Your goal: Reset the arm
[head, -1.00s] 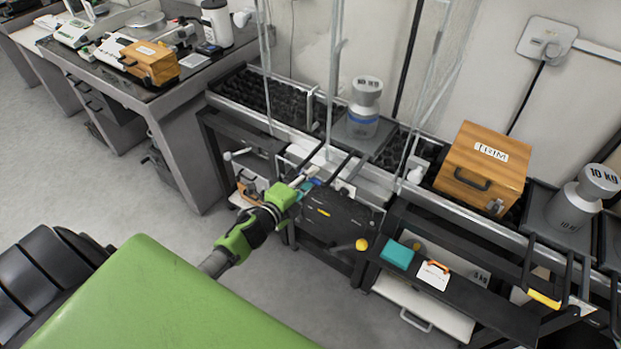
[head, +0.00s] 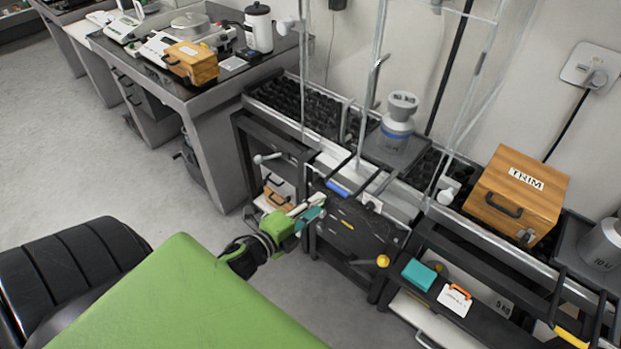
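My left gripper (head: 312,209), on a green and black wrist, reaches in from the lower left in the head view. It is in front of the weighing bench, just left of and below a blue bar (head: 338,188) on the bench's front. A pale part and a teal part show at its tip. They are too small to tell whether the fingers are apart or closed, or whether the teal part is held. My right gripper is not in view.
A dark panel (head: 350,223) and yellow knob (head: 383,261) are close right of the gripper. The bench bears a weight (head: 396,125) and wooden TRIM box (head: 515,195). The floor at left is clear.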

